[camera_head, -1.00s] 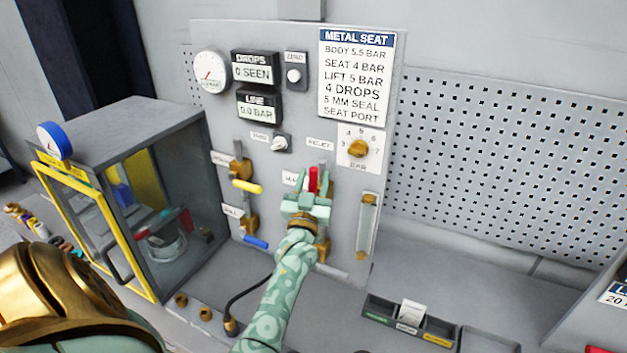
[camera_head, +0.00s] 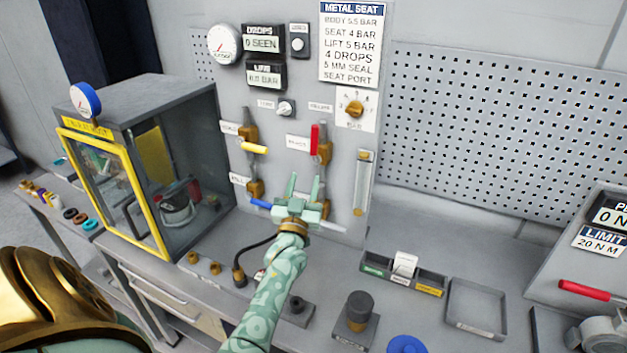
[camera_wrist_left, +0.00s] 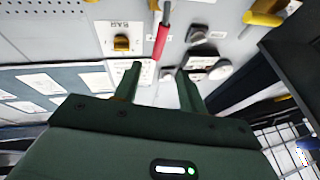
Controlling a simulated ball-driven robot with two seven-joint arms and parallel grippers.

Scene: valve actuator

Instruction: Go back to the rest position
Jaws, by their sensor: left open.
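My left gripper (camera_head: 303,186) is open and empty in the head view, in front of the lower part of the grey valve panel (camera_head: 290,160). Its two green fingers point up, below the red valve handle (camera_head: 315,138), with nothing between them. In the left wrist view the fingers (camera_wrist_left: 160,82) are spread apart, and the red handle (camera_wrist_left: 162,38) shows beyond them. My left forearm hides part of the bench. My right gripper is not in view.
A blue handle (camera_head: 261,204) and a yellow handle (camera_head: 254,149) are on the panel left of the gripper. A yellow-framed test cabinet (camera_head: 160,85) stands at left. A divided tray (camera_head: 433,282) and an empty tray (camera_head: 475,332) lie on the bench at right.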

